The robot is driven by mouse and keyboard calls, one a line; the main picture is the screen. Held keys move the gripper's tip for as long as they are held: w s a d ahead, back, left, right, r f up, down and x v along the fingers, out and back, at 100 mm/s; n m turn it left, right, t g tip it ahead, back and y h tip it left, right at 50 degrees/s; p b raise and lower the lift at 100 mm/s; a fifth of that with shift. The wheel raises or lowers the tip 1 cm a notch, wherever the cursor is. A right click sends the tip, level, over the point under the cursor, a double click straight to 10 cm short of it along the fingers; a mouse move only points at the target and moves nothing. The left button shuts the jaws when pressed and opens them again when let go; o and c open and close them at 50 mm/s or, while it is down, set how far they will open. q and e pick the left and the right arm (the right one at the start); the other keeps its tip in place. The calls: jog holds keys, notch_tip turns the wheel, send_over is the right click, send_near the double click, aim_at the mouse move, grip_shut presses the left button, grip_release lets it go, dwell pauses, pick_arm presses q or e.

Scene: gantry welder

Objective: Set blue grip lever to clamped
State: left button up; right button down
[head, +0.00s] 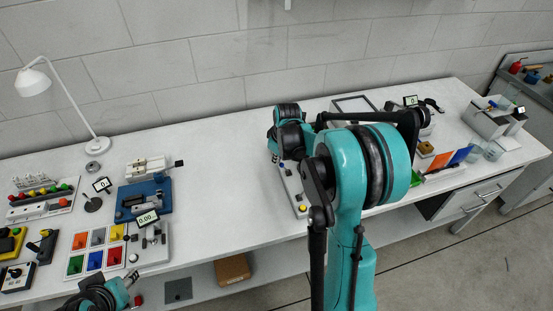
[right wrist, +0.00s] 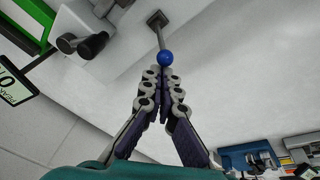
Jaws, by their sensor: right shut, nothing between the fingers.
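The blue ball knob (right wrist: 165,58) of the grip lever shows in the right wrist view, on a thin grey stem that runs to a dark square foot (right wrist: 157,18) on a pale surface. My right gripper (right wrist: 163,70) is shut and empty, its fingertips right at the knob. I cannot tell whether they touch it. In the head view my right arm covers the middle of the bench and hides the fingertips and the lever. Teal and black parts of my left arm show at the bottom left edge; its fingers do not show.
The white bench (head: 235,185) has free room left of my right arm. A blue vise-like device (head: 145,200), a coloured tile board (head: 95,250) and a lamp (head: 35,83) stand at left. Black cylinders (right wrist: 85,45) and a green frame (right wrist: 35,25) are near the lever.

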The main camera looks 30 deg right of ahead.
jog(key=shift+s+d+r+y, duration=0.2)
jog(key=shift+d+r+y, duration=0.1)
jog(key=shift+d+y, duration=0.55)
jog(key=shift+t+y, duration=0.3)
jog(key=shift+y, duration=0.05)
jog(key=shift+s+d+r+m+t+y+b, duration=0.1)
jog(key=shift+s+d+m+t+y+b, duration=0.15)
jog(key=shift+d+y, duration=0.5)
jog(key=shift+s+d+r+m+t+y+b, duration=0.2)
jog(key=shift+d+y, duration=0.35)
jog(key=shift+y, duration=0.4)
jog(key=shift+s+d+f, duration=0.1)
jog(key=shift+d+f, duration=0.15)
jog(key=shift+d, duration=0.55)
jog(key=shift+r, duration=0.1)
jog(key=shift+r+p, duration=0.5)
jog(key=shift+r, duration=0.25)
